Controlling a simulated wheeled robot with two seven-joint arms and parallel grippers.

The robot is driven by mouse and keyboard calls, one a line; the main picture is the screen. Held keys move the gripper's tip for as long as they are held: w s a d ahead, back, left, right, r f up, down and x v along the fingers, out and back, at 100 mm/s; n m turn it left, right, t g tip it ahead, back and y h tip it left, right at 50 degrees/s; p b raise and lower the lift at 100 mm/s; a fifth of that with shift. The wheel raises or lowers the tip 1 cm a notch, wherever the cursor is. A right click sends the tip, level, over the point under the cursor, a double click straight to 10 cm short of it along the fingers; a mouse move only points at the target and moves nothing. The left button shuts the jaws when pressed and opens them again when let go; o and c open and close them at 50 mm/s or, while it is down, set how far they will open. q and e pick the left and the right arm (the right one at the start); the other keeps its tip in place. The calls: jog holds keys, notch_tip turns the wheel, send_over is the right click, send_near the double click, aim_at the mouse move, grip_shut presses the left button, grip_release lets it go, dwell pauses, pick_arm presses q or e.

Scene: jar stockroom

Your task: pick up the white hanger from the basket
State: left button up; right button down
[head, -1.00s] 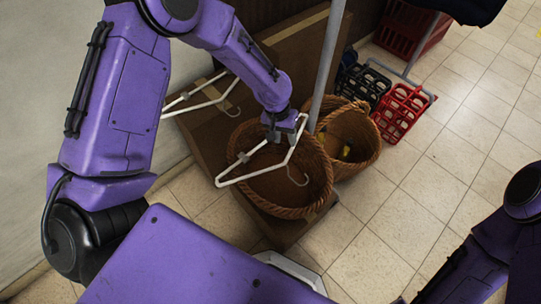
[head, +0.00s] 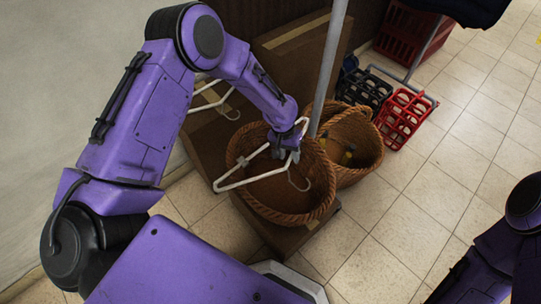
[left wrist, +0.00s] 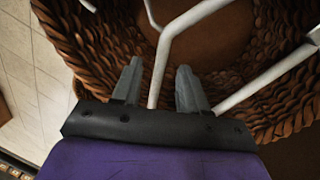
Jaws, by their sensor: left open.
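The white hanger (head: 240,182) lies across the mouth of the front wicker basket (head: 290,217), its hook hanging over the basket's inside. My left gripper (head: 285,157) is over the basket at the hanger's upper right part. In the left wrist view, the open fingers of my left gripper (left wrist: 158,74) are on either side of a thin white bar of the hanger (left wrist: 160,62). Whether they touch it I cannot tell. The wicker wall (left wrist: 75,45) curves around behind. My right arm shows at the lower right, but its gripper is out of view.
Another white hanger (head: 208,106) lies on the cardboard box behind. A second wicker basket (head: 366,165) stands close on the right, and a grey pole (head: 328,75) rises behind the baskets. Black (head: 366,88) and red (head: 405,118) crates stand farther back. Tiled floor at right is clear.

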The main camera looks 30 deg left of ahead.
pick_arm(q)
grip_shut()
